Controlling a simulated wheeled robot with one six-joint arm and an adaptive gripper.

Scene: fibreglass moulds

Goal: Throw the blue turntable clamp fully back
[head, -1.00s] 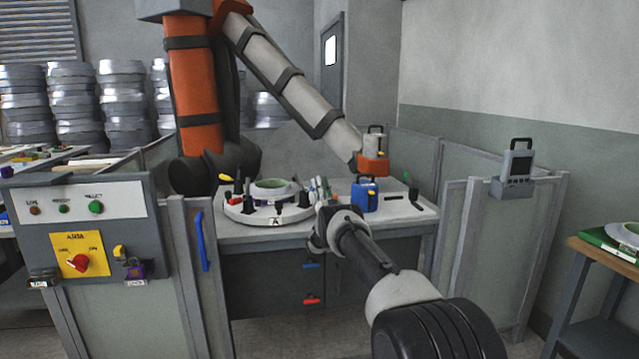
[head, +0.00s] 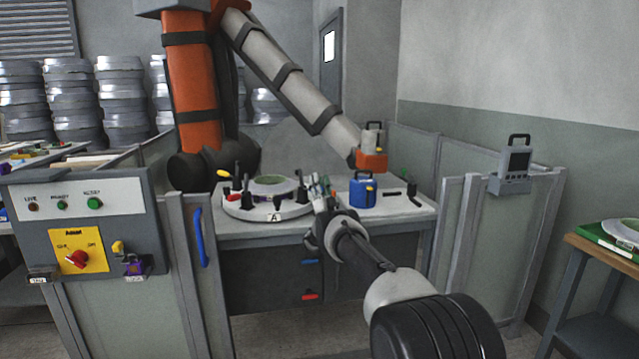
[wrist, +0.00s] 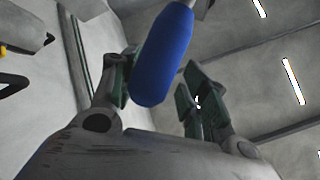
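The blue clamp handle (wrist: 165,55) stands large in the wrist view, between the two fingers of my gripper (wrist: 158,95). It is close to the left finger, with a visible gap to the right finger. My gripper is open around it. In the head view my gripper (head: 322,192) is at the right edge of the round white turntable (head: 262,213). The turntable carries a pale green ring-shaped mould (head: 272,186) and several upright clamps. The blue clamp's base and pivot are hidden behind my gripper and wrist in the head view.
A blue container (head: 362,191) stands on the bench just right of my gripper. A large orange and grey robot arm (head: 290,80) hangs over the bench. Fence panels (head: 480,215) and a control box (head: 85,225) flank the opening.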

